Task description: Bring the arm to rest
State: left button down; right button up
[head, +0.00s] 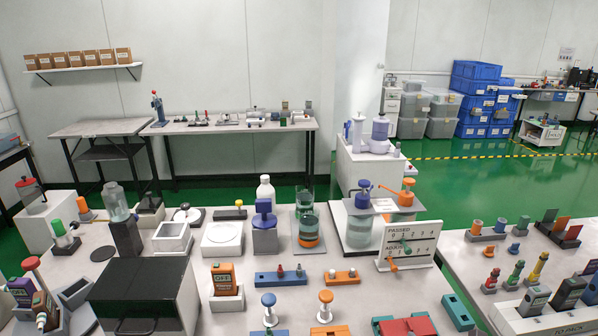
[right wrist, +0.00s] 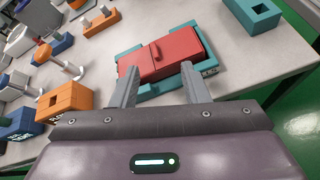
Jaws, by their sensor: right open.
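My right gripper (right wrist: 158,72) shows only in the right wrist view. Its two grey fingers are spread apart with nothing between them. In the picture the fingertips overlap the near edge of a red box (right wrist: 172,52) with a raised tab, set in a teal holder (right wrist: 207,71). Whether they touch it I cannot tell. The red box (head: 408,328) also shows at the bottom edge of the head view, partly cut off. No arm of mine shows in the head view, and my left gripper is in neither view.
The grey table is crowded: a black box (head: 143,296), a scoreboard-like panel (head: 409,245), an orange block (head: 341,278) and blue block (head: 281,277). In the wrist view an orange block (right wrist: 67,98) lies left of the gripper and a teal block (right wrist: 254,15) beyond it. Green floor lies right.

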jog(key=s+a+m+g, duration=0.45)
jog(key=s+m, duration=0.55)
jog(key=m, duration=0.5)
jog(key=s+a+m+g, duration=0.4)
jog(key=s+m, duration=0.5)
jog(key=m, duration=0.7)
notch_tip(320, 180, down, 29)
jog(key=s+g, duration=0.2)
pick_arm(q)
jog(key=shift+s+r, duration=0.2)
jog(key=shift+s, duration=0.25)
pick_arm(e)
jog(key=s+d+f, duration=0.2)
jog(key=s+f, duration=0.7)
jog(key=s, duration=0.1)
jog(key=s+d+f+g, duration=0.1)
jog(key=s+d+f, duration=0.1)
jog(key=s+f, duration=0.7)
jog(key=shift+s+f+n, duration=0.2)
jog(key=shift+s+n, duration=0.1)
jog(key=shift+s, duration=0.3)
